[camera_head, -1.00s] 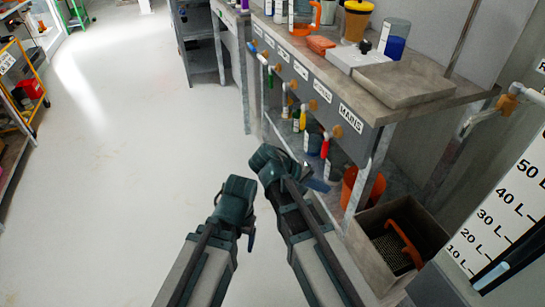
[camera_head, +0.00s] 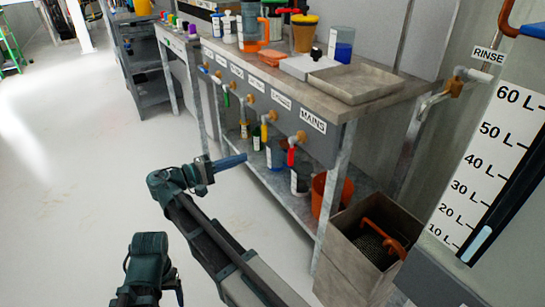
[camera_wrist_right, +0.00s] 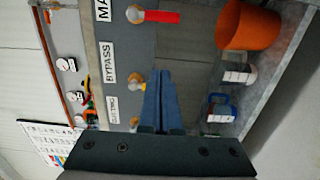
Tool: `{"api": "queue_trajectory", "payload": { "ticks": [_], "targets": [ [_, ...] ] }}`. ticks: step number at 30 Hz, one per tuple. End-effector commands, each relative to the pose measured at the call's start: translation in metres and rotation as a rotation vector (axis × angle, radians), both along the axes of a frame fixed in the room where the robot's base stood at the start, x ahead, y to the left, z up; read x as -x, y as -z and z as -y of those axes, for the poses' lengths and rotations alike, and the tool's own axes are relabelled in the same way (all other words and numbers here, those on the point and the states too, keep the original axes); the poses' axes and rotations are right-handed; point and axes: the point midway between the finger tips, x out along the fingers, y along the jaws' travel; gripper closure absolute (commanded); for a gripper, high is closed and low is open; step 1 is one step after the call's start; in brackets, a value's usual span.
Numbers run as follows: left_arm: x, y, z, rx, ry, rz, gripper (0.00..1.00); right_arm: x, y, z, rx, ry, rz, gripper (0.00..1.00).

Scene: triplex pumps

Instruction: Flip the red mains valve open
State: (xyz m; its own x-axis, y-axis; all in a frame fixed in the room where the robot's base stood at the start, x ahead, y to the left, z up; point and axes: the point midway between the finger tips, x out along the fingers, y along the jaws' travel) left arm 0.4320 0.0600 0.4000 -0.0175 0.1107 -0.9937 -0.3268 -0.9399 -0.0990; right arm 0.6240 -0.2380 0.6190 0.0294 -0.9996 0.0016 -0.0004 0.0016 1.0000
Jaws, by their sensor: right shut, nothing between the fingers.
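The red mains valve handle (camera_head: 291,156) hangs down from a brass fitting under the MAINS label (camera_head: 313,121) on the bench front. In the right wrist view the red handle (camera_wrist_right: 162,16) shows near the top edge, beside its fitting. My right gripper (camera_head: 243,157) is left of the red handle and apart from it, its blue fingers pointing toward the bench. In the right wrist view its fingers (camera_wrist_right: 165,72) are shut and empty, in front of the BYPASS valve, hiding part of its yellow handle. My left arm is at the bottom of the head view; its jaws are not clear.
Several other coloured valve handles, including a yellow one (camera_head: 264,132), line the bench front. Bottles and an orange bucket (camera_head: 330,193) stand on the lower shelf. The floor to the left is clear.

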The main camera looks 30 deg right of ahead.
Motion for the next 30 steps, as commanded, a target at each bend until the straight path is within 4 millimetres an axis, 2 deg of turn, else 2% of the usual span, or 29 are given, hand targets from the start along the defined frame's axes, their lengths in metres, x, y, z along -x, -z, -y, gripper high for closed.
{"api": "queue_trajectory", "payload": {
  "ticks": [5,19,21,24,30],
  "targets": [
    [0.000,0.000,0.000,0.000,0.000,0.000,0.26,0.001,0.000,0.013,-0.001,0.002,0.000,1.00],
    [0.000,0.000,0.000,0.000,0.000,0.000,0.26,-0.002,0.000,0.104,-0.002,0.004,-0.001,1.00],
    [0.000,0.000,0.000,0.000,0.000,0.000,0.26,0.013,0.000,0.105,-0.002,0.000,-0.001,1.00],
    [0.000,0.000,0.000,0.000,0.000,0.000,0.26,0.025,0.000,0.107,-0.002,-0.001,-0.001,1.00],
    [0.000,0.000,0.000,0.000,0.000,0.000,0.26,0.035,0.000,0.110,-0.002,-0.001,-0.001,1.00]
  ]
}}
